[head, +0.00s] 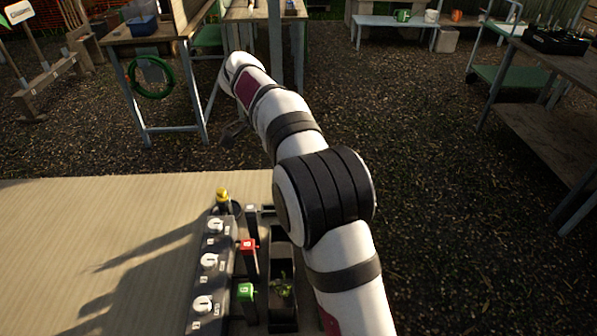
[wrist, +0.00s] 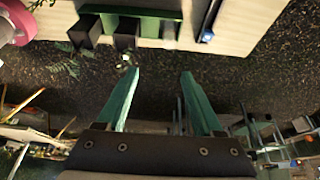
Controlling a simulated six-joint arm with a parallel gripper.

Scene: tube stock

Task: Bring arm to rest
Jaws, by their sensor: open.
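My gripper (wrist: 160,73) shows in the wrist view with its two green fingers spread wide apart. Nothing is between the fingers; gravelly ground lies behind the gap. In the head view my white and dark arm reaches up and away, past the right edge of the table (head: 90,225). I cannot make out the fingers clearly in the head view. In the wrist view the table edge (wrist: 255,30) and some dark and green items (wrist: 125,38) lie beyond the fingertips, apart from them.
On the table's right part stand a dark panel with white knobs (head: 209,261), a red-topped post (head: 248,246), a green-topped post (head: 245,291), a yellow-topped item (head: 222,196) and a dark trough with a plant (head: 282,288). A bench (head: 150,37) with a green hose (head: 151,77) stands behind. The table's left is clear.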

